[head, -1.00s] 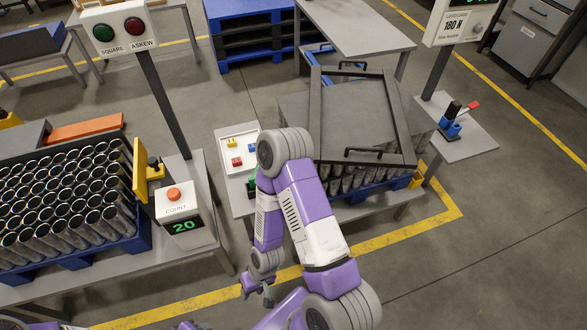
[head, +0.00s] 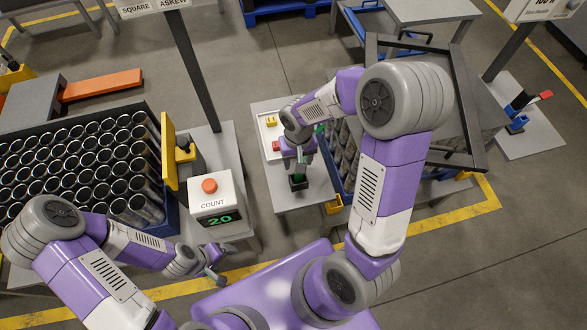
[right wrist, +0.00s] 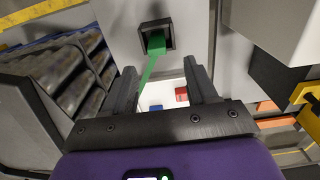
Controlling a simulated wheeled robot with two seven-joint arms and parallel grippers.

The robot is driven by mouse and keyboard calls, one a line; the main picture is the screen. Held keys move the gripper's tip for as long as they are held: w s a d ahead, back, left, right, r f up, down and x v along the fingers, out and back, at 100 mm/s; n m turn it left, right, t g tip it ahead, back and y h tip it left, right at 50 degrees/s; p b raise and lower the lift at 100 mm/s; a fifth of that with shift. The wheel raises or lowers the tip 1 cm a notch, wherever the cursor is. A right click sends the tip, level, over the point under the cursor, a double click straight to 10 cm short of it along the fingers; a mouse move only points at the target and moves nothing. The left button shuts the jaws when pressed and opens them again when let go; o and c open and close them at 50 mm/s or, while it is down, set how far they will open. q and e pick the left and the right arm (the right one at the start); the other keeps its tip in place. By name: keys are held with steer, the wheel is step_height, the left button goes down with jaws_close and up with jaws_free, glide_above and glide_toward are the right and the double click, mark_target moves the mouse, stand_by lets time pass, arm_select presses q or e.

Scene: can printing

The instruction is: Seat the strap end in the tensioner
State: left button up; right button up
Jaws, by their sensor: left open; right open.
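The green strap end (right wrist: 152,58) comes out of a square black holder (right wrist: 168,47) in the right wrist view. In the head view the holder (head: 298,182) stands on a small grey table. My right gripper (right wrist: 160,72) is open around or just above the strap, with the strap near its left finger; I cannot tell whether they touch. In the head view this gripper (head: 299,160) is over the holder. A blue and black device with a red lever (head: 522,108), probably the tensioner, stands on the right side table. My left gripper (head: 215,278) is open and empty at lower left.
A white tray (head: 264,139) with coloured pieces lies beside the holder. A dark frame (head: 466,100) covers the can stack to the right. The COUNT box (head: 213,190) and a crate of cans stand left. Floor is free at lower right.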

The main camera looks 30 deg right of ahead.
mark_target(299, 178)
steer(key=f, duration=0.2)
steer(key=f+b, duration=0.1)
steer(key=f, duration=0.1)
steer(key=f+b, duration=0.1)
steer(key=f, duration=0.2)
steer(key=shift+s+d, duration=0.15)
steer(key=shift+s, duration=0.15)
jaws_close()
